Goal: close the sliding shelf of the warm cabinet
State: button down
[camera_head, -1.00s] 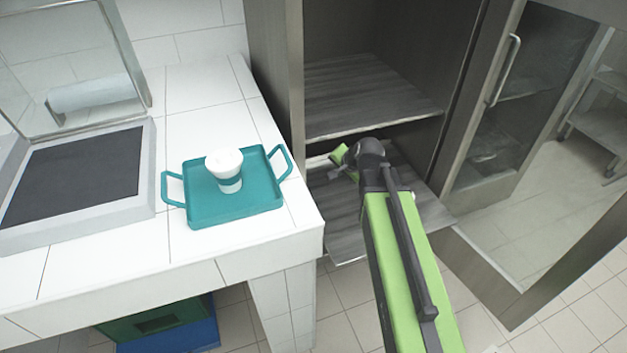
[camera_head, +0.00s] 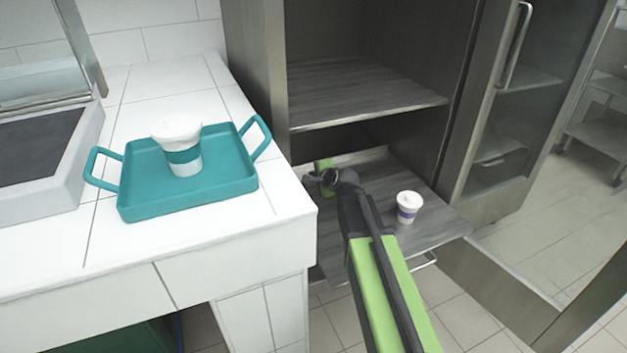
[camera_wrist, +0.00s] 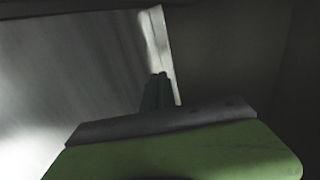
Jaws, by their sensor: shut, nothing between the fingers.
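The sliding shelf (camera_head: 430,226) of the warm cabinet (camera_head: 262,75) is pulled out below a fixed upper shelf (camera_head: 365,92). A rail handle (camera_head: 424,262) shows at its front edge.
A teal tray (camera_head: 135,208) holds a white lidded cup with a teal band (camera_head: 182,150) on the white tiled counter (camera_head: 230,232), left of the cabinet. The glass cabinet door (camera_head: 505,110) stands open at the right. Tiled floor (camera_head: 460,310) is free in front.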

aim_at(301, 168)
jog(key=b+x, duration=0.2)
jog(key=x, duration=0.4)
jog(key=shift+w+f+b, duration=0.15)
jog(key=shift+f+b, duration=0.15)
jog(key=shift+w+a+r+p, duration=0.15)
jog(key=shift+w+a+p, duration=0.05)
jog(key=shift+w, duration=0.35)
jog(key=shift+w+a+r+p, duration=0.15)
jog(key=shift+w+a, duration=0.05)
jog(key=shift+w, duration=0.4)
jog(key=shift+w+a, duration=0.2)
jog(key=shift+w, duration=0.25)
